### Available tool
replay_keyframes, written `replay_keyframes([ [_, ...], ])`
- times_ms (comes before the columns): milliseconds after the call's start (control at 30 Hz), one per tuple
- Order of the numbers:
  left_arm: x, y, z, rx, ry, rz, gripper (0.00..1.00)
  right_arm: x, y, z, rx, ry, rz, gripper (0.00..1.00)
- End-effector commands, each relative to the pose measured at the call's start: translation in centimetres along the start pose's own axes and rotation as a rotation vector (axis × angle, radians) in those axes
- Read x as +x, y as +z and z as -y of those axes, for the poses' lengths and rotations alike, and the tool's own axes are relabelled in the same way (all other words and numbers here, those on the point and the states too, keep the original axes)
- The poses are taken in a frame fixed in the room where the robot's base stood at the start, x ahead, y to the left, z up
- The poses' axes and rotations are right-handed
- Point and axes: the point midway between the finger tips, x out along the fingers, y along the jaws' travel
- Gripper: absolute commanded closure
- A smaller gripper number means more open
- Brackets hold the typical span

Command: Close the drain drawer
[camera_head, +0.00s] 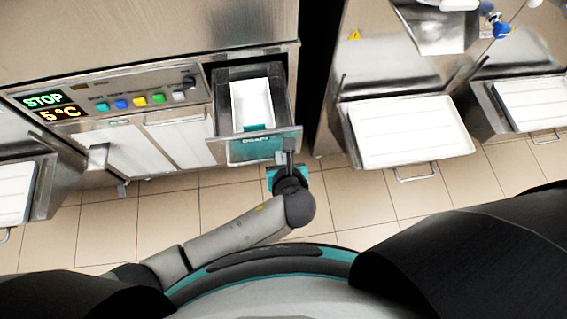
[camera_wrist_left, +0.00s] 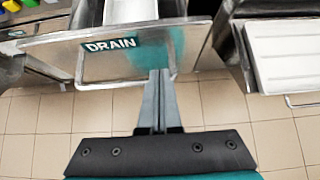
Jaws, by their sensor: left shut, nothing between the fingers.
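The drain drawer (camera_head: 251,146) is pulled out from the front of the middle freezer in the head view, with a white tray (camera_head: 252,103) inside. Its steel front with the DRAIN label also shows in the left wrist view (camera_wrist_left: 110,65). My left gripper (camera_head: 289,146) is shut and empty. Its fingertips (camera_wrist_left: 161,74) are at the right part of the drawer front, near its lower edge; I cannot tell whether they touch it. My right gripper is not in view.
The control panel (camera_head: 130,98) with coloured buttons is left of the drawer. Another freezer with a white tray (camera_head: 410,130) on its shelf stands to the right. A shelf tray (camera_head: 15,192) is at the far left. Tiled floor (camera_head: 345,200) lies free below.

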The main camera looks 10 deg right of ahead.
Motion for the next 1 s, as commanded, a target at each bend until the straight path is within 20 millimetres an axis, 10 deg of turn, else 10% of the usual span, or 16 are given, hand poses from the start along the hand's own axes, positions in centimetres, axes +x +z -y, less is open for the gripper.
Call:
replay_keyframes([
  [1000, 5.3, 2.0, 0.0, -0.003, 0.001, 0.002, 1.0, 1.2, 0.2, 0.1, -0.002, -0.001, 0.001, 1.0],
])
